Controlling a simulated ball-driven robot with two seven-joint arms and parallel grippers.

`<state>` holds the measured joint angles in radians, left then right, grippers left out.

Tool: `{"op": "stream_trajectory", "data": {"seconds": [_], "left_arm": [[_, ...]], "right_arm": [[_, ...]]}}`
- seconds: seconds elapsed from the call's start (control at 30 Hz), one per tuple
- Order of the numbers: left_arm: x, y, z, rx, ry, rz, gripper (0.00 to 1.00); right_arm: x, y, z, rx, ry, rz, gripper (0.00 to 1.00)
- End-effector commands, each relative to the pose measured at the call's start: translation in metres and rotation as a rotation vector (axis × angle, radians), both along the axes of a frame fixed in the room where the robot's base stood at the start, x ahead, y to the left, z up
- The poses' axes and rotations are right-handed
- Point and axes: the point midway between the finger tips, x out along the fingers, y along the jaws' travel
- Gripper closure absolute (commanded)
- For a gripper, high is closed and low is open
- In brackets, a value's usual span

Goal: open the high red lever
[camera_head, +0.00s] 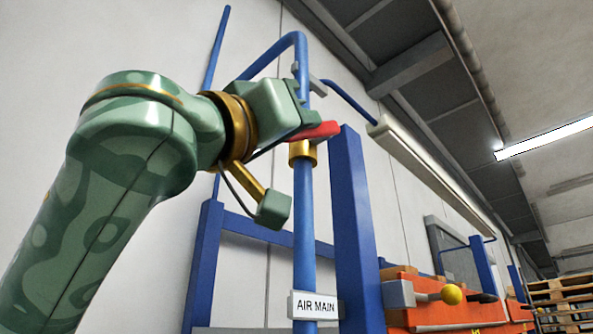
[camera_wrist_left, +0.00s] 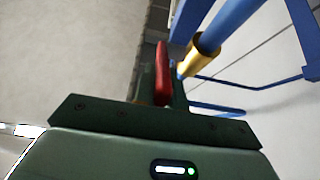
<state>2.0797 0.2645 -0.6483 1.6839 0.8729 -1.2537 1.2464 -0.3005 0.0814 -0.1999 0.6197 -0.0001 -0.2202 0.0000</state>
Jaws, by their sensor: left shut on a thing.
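The red lever (camera_head: 316,131) sits high on a vertical blue pipe (camera_head: 305,220), at a brass valve body (camera_head: 302,152). In the head view it lies roughly level and points to the right. My left gripper (camera_head: 300,122) reaches it from the left and is shut on it, hiding part of it. In the left wrist view the red lever (camera_wrist_left: 162,75) stands between the fingers of my left gripper (camera_wrist_left: 160,88), with the brass valve body (camera_wrist_left: 200,55) just to its right. My right gripper is in neither view.
A sign reading AIR MAIN (camera_head: 315,306) is on the pipe below. A thick blue post (camera_head: 355,230) stands close to the right of the pipe. An orange panel (camera_head: 440,312) with a yellow knob (camera_head: 451,294) is at lower right. A pale wall is behind.

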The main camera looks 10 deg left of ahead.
Motion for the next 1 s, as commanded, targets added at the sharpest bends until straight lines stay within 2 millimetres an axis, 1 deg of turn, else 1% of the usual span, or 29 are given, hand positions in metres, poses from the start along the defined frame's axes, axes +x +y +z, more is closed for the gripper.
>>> {"op": "stream_trajectory", "data": {"seconds": [0.03, 0.1, 0.5, 0.53, 0.6, 1.0], "left_arm": [[0.0019, -0.0014, -0.0044, -0.002, -0.002, -0.001, 1.00], [0.0022, -0.0013, -0.0039, -0.007, -0.010, 0.000, 1.00], [0.0022, -0.0016, -0.0030, -0.011, -0.015, 0.000, 1.00], [0.0022, -0.0016, -0.0030, -0.011, -0.015, 0.000, 0.82], [0.0021, -0.0015, -0.0029, -0.011, -0.015, 0.000, 0.65], [0.0013, -0.0008, -0.0023, -0.012, -0.017, 0.000, 0.65]], "right_arm": [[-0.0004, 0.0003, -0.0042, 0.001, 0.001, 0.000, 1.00], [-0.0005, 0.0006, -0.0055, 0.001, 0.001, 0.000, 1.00], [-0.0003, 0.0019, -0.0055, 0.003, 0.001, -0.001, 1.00], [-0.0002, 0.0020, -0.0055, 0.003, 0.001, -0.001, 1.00], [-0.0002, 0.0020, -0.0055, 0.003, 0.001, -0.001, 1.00], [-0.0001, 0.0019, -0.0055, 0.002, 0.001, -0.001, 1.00]]}}
